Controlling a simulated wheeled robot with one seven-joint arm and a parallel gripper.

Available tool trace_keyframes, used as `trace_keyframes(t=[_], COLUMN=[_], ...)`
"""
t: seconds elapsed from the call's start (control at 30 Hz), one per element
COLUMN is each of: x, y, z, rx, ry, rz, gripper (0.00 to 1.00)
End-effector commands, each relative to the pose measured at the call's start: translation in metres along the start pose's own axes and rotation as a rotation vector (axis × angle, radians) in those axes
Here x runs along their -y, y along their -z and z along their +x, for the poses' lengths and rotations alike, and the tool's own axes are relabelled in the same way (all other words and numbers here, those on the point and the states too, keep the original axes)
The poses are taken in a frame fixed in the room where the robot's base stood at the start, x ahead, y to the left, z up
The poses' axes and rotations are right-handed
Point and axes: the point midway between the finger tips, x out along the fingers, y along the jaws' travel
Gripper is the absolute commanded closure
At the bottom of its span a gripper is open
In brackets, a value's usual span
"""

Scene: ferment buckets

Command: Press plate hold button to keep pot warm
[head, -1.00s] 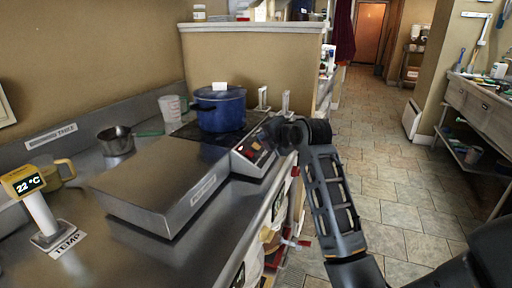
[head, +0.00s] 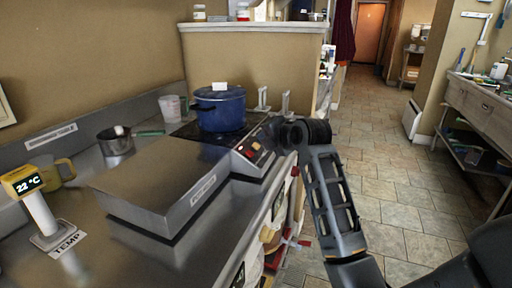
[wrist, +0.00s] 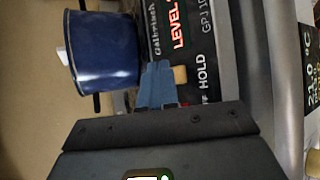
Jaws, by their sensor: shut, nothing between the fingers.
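The blue pot (head: 220,110) stands on the dark hot plate, and it also shows at the upper left of the wrist view (wrist: 103,50). The plate's control panel (head: 252,152) faces the front, partly covered by my arm. In the wrist view the panel (wrist: 208,110) has a red "LEVEL" readout and a "HOLD" label. A small tan button (wrist: 180,75) sits beside that label. My gripper (wrist: 158,70) is shut and empty, its blue fingertips just left of the button. I cannot tell whether they touch it. In the head view my wrist hides the fingertips.
A steel box (head: 165,185) stands in front of the plate. A small pan (head: 116,145), a clear measuring cup (head: 171,108), a yellow mug (head: 58,172) and a "22 °C" display (head: 22,183) are on the counter. The tiled floor (head: 385,175) at right is clear.

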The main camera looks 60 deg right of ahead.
Motion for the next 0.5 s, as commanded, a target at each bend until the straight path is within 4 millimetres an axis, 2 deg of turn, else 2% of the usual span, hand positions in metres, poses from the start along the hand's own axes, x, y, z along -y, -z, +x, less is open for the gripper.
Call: trace_keyframes(t=[0.5], x=[0.0039], y=[0.0041], z=[0.0056], rx=[0.000], ry=[0.000], rz=[0.000], gripper=[1.00])
